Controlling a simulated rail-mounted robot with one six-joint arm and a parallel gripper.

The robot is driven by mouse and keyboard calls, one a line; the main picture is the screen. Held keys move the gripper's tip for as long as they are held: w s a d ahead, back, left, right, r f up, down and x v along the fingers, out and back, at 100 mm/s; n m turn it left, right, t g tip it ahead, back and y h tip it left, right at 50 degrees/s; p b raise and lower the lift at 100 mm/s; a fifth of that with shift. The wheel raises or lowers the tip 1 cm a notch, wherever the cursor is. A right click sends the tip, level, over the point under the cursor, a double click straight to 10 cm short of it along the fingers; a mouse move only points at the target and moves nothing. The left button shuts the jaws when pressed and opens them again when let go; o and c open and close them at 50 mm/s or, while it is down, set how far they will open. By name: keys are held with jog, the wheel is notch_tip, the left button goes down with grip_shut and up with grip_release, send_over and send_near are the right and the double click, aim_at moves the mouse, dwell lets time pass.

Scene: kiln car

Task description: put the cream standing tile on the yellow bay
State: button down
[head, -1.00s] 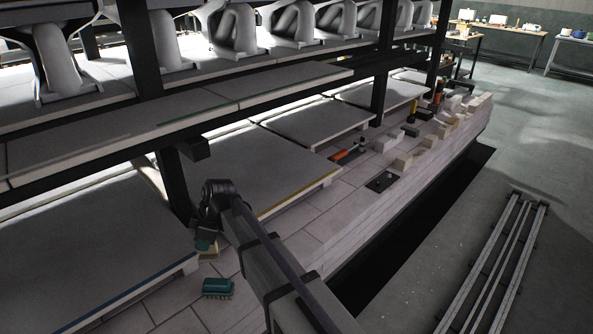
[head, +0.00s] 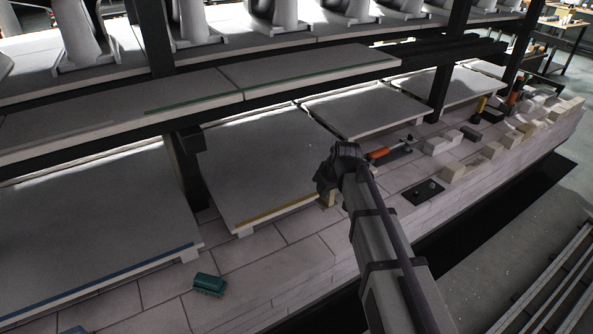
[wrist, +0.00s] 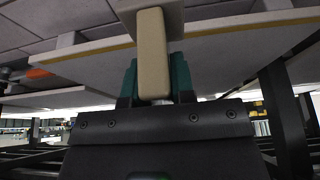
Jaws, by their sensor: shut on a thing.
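My gripper (wrist: 155,85) has teal fingers and is shut on the cream standing tile (wrist: 152,50) in the wrist view. A wider cream part joins the tile at the top edge of that view. In the head view a small bit of the cream tile (head: 331,198) shows beside my dark wrist, which hides the rest. The yellow bay (head: 258,165) is a pale slab with a yellow strip along its front edge. My gripper is at its front right corner. The yellow-edged slab (wrist: 225,48) also crosses the wrist view behind the tile. The slab's top looks bare.
A blue-striped slab (head: 90,235) lies to the left, with a dark post (head: 188,165) between. A green brush (head: 209,284) lies on the brick deck. An upper shelf (head: 310,70) overhangs the back. An orange-handled tool (head: 380,153), a black plate (head: 422,192) and several blocks lie right.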

jog(key=w+a+f+b, duration=0.1)
jog(key=w+a, duration=0.2)
jog(key=w, duration=0.2)
jog(key=w+a+f+b, duration=0.1)
jog(key=w+a, duration=0.2)
jog(key=w, duration=0.2)
jog(key=w+a+f+b, duration=0.2)
jog(key=w+a, duration=0.2)
jog(key=w, duration=0.1)
jog(key=shift+f, duration=0.1)
jog(key=shift+r, duration=0.3)
jog(key=shift+f, duration=0.25)
jog(key=c, duration=1)
grip_release()
jog(key=shift+r, duration=0.1)
jog(key=shift+o, duration=0.2)
